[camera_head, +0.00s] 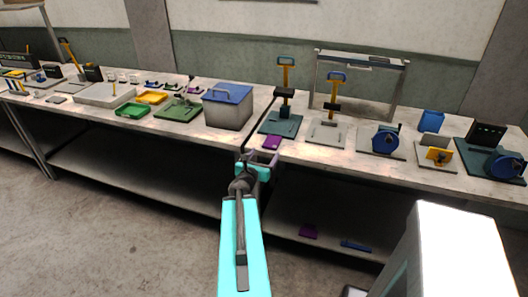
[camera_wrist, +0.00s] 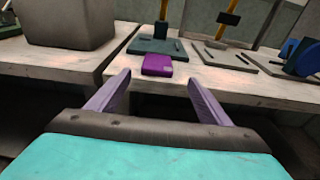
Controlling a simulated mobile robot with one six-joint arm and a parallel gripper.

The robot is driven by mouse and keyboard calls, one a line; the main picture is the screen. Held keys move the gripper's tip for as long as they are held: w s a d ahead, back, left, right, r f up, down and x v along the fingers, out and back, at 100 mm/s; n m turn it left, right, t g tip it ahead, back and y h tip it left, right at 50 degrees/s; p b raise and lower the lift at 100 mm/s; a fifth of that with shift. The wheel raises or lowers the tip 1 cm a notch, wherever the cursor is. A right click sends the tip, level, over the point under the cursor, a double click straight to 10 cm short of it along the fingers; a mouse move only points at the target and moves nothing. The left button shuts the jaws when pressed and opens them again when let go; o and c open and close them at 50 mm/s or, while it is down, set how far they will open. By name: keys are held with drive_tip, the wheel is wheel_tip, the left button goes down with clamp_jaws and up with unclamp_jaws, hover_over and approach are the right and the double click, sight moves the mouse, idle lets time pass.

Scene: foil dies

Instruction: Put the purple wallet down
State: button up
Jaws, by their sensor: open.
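The purple wallet (camera_head: 271,143) lies flat on the workbench top, close to its front edge, just in front of a dark green press base (camera_head: 281,124). In the wrist view the wallet (camera_wrist: 157,65) shows beyond my fingertips, between them in the picture but apart from both. My gripper (camera_head: 262,165) is open and empty in front of the bench edge. It also shows in the wrist view (camera_wrist: 160,84), with its two purple-grey fingers spread wide.
A grey box with a blue lid (camera_head: 228,105) stands left of the wallet. A second press (camera_head: 328,130) and blue-wheeled devices (camera_head: 385,138) stand to the right. A purple item (camera_head: 308,231) and a blue item (camera_head: 355,246) lie on the lower shelf (camera_head: 280,215).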

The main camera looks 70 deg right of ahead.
drive_tip(key=shift+a+r+p, duration=0.2)
drive_tip(key=shift+a+p, duration=0.8)
drive_tip(key=shift+p, duration=1.9)
drive_tip(key=w+a+f+m+g+y, duration=0.1)
drive_tip(key=w+a+f+m+y, duration=0.25)
drive_tip(key=a+f, duration=0.55)
drive_tip(key=w+a+f+m+y, duration=0.25)
drive_tip(key=a+f+m, duration=0.35)
drive_tip(key=a, duration=0.6)
drive_tip(key=w+a+f+m+g+y, duration=0.1)
drive_tip(key=w+a+f+m+y, duration=0.2)
drive_tip(key=a+f, duration=0.65)
drive_tip(key=s+a+f+m+g+y, duration=0.1)
drive_tip(key=s+a+f+m+y, duration=0.1)
drive_tip(key=a, duration=1)
drive_tip(key=s+a+f+m+g+y, duration=0.1)
drive_tip(key=s+a+f+m+y, duration=0.1)
drive_tip(key=a, duration=1)
drive_tip(key=s+a+f+m+g+y, duration=0.2)
drive_tip(key=s+a+f+y, duration=0.1)
drive_tip(key=a, duration=0.8)
wheel_tip(320, 180, down, 2)
drive_tip(key=shift+s+a+f, duration=0.15)
drive_tip(key=shift+s+a, duration=0.25)
drive_tip(key=shift+s, duration=0.45)
drive_tip(key=shift+f, duration=0.1)
